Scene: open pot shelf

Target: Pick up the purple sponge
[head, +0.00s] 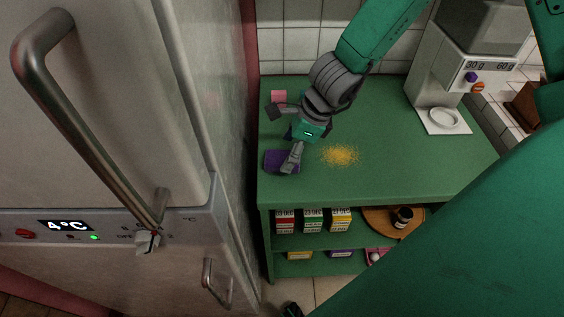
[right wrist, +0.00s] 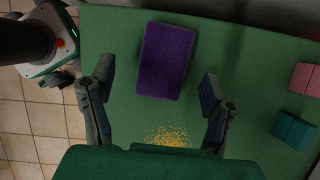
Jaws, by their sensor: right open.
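The purple sponge (head: 276,161) lies flat near the left end of the green counter top. It also shows whole in the right wrist view (right wrist: 165,60), a dark rectangle with its long side running away from my gripper. My right gripper (head: 280,132) reaches down over the counter with its fingers spread. In the right wrist view the open fingers (right wrist: 157,82) stand to either side of the sponge's near part, with a gap on both sides. One finger partly covers the sponge in the head view. My left gripper is not in view.
A pink block (right wrist: 303,78) and a teal block (right wrist: 295,130) lie beside the right finger's side. Yellow crumbs (head: 340,155) are on the counter. A steel fridge (head: 110,120) stands close at left. A coffee grinder (head: 445,75) stands at back right.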

